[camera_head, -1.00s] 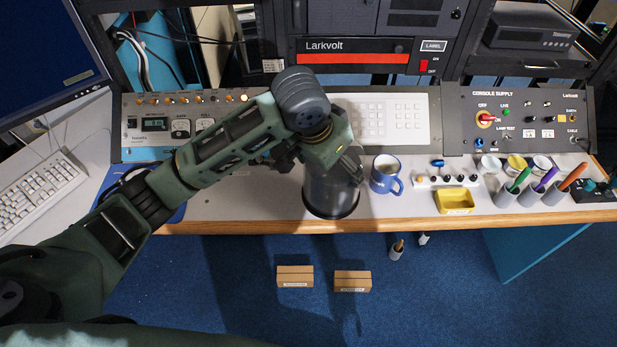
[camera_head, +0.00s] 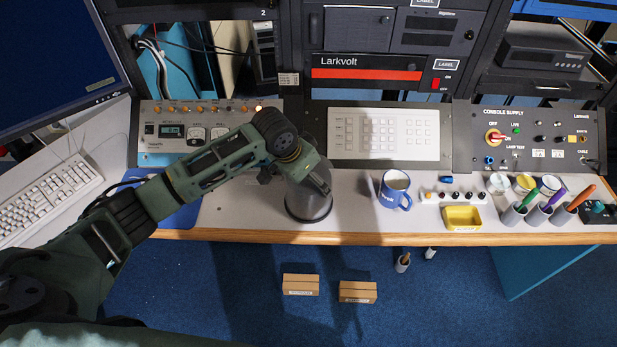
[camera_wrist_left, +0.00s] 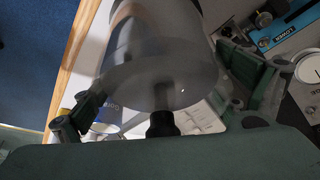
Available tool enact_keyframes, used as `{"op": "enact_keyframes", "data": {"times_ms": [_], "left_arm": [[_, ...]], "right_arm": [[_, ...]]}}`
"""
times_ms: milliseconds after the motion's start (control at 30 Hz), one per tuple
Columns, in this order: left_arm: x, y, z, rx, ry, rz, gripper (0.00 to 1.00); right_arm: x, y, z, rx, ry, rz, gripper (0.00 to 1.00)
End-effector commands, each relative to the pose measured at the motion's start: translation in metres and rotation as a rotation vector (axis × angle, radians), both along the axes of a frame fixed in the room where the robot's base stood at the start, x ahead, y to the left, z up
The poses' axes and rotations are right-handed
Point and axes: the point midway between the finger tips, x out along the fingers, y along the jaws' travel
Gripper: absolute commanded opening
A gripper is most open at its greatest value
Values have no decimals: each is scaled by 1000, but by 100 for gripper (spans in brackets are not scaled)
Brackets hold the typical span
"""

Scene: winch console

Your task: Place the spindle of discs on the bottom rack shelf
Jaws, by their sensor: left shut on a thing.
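The spindle of discs (camera_head: 308,203) is a grey, smoky, see-through cover with a wide dark rim, in front of the white keypad panel. My left gripper (camera_head: 307,180) is shut on it from above and hides its upper part. In the left wrist view the clear cover (camera_wrist_left: 165,70) fills the middle between the fingers, with a dark stem showing through. I cannot tell whether its base touches the desk. The equipment rack (camera_head: 297,85) stands behind the console; which shelf is the bottom one is not clear. My right gripper is not in view.
A blue mug (camera_head: 395,190) stands right of the spindle, with a yellow tray (camera_head: 462,217) and several pen cups further right. A keyboard (camera_head: 50,205) is at the left. Two small boxes (camera_head: 300,285) lie on the blue floor. An open bay with cables (camera_head: 200,60) is behind the arm.

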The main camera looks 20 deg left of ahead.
Motion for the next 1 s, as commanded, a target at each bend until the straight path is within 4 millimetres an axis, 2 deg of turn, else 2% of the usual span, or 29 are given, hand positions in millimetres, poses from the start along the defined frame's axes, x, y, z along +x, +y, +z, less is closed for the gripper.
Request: {"op": "enact_keyframes", "data": {"times_ms": [467,500,600,1000], "left_arm": [[2,-1,-9,-2,-9,0,30],[1,0,-12,0,-3,-1,94],[1,0,-12,0,-3,-1,100],[0,0,-8,0,-5,0,100]], "right_arm": [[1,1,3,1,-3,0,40],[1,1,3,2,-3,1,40],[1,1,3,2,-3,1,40],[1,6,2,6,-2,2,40]]}}
